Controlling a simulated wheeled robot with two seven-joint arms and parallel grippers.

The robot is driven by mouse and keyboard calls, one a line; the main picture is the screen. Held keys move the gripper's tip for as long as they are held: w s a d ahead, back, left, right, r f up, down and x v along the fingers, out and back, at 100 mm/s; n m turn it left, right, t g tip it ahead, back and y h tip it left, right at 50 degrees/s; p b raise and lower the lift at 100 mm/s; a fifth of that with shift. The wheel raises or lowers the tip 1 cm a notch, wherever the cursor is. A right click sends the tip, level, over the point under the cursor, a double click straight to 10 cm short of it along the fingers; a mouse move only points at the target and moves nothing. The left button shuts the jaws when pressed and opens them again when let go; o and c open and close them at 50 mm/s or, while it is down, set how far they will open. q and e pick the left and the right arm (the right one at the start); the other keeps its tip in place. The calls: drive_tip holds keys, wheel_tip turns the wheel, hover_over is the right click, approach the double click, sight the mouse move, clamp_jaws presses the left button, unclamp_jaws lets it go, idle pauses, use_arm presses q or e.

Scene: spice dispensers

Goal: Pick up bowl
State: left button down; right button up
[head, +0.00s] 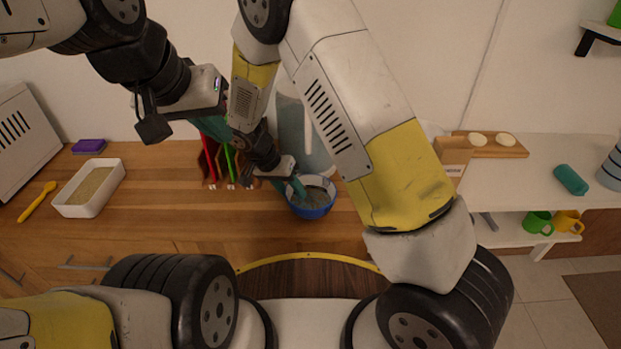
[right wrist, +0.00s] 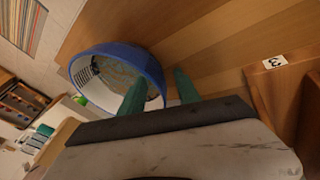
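A blue bowl (head: 312,208) with a greyish inside stands on the wooden counter (head: 150,215), and it also shows in the right wrist view (right wrist: 118,52). My right gripper (head: 299,188) reaches down to the bowl's upper-left rim. In the right wrist view, its two teal fingers (right wrist: 159,86) are apart. One finger overlaps the bowl's inside and the other is outside the rim; contact is not clear. My left gripper (head: 208,127) hangs above the counter to the left, away from the bowl. Its teal fingers are partly hidden, so its opening is unclear.
Red and green upright dividers (head: 213,165) stand left of the bowl. A white tray (head: 73,211), a yellow spoon (head: 37,201) and a purple sponge (head: 89,146) lie further left. A pale container (head: 317,150) stands behind the bowl. A white table (head: 540,178) is at right.

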clamp_jaws()
idle(1.4)
